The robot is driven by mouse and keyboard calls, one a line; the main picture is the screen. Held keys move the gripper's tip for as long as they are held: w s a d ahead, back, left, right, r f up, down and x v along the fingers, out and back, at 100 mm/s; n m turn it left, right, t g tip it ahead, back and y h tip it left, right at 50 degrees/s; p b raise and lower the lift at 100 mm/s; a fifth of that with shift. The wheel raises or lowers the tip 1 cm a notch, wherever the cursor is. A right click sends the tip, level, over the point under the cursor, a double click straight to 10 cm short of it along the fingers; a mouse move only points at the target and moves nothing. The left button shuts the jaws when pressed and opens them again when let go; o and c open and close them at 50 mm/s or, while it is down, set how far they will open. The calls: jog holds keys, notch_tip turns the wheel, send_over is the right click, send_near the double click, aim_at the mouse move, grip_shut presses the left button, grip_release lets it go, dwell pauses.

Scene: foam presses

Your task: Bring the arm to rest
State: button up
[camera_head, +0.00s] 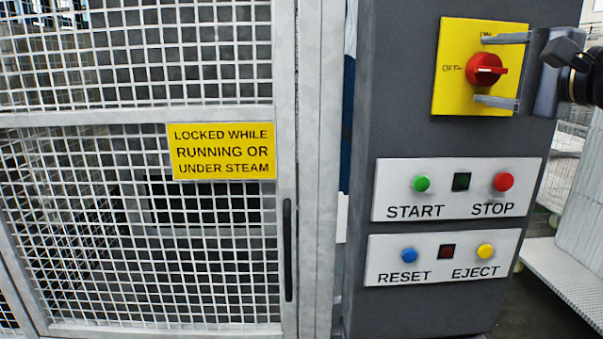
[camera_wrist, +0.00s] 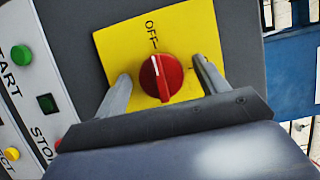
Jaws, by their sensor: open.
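My gripper (camera_head: 481,69) comes in from the right in the head view. Its two grey fingers are open, one above and one below the red rotary knob (camera_head: 484,70). In the wrist view my gripper (camera_wrist: 161,69) has a finger on each side of the knob (camera_wrist: 161,77), with a gap to each; it holds nothing. The knob sits on a yellow plate (camera_head: 449,95). In the wrist view its white line points toward the OFF mark. The ON mark is partly hidden by the upper finger in the head view.
A dark control column (camera_head: 400,80) carries the plate, a START/STOP panel (camera_head: 457,189) and a RESET/EJECT panel (camera_head: 441,259). A mesh guard door (camera_head: 286,90) with a yellow sign (camera_head: 221,152) and black handle (camera_head: 288,250) is at left. A pale perforated ledge (camera_head: 570,285) is lower right.

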jog(key=shift+s, duration=0.1)
jog(key=b+v, duration=0.2)
jog(key=v, duration=0.9)
jog(key=p+x, duration=0.2)
jog(key=x, duration=0.9)
jog(key=shift+f+m+b, duration=0.25)
jog(key=shift+m+b, duration=0.1)
jog(key=shift+m, duration=0.05)
jog(key=shift+m+t+b, duration=0.45)
jog(key=shift+m+t, duration=0.05)
jog(key=shift+m, duration=0.5)
jog(key=m+t, duration=0.1)
jog(key=m, duration=0.2)
jog(key=m+t+b, duration=0.1)
jog(key=m, duration=0.2)
jog(key=shift+a+h+b, duration=0.1)
jog(key=shift+h+b, duration=0.2)
jog(key=m+t+h, duration=0.1)
jog(key=m, duration=0.2)
jog(key=m+t+h, duration=0.1)
jog(key=m, duration=0.3)
jog(key=shift+a+r+h, duration=0.1)
jog(key=shift+r+h, duration=0.05)
jog(key=shift+h, duration=0.15)
jog(key=m+t+h+p, duration=0.1)
jog(key=m+h, duration=0.1)
jog(key=m, duration=0.2)
jog(key=shift+p, duration=0.35)
jog(key=shift+m+h, duration=0.5)
jog(key=shift+m, duration=0.6)
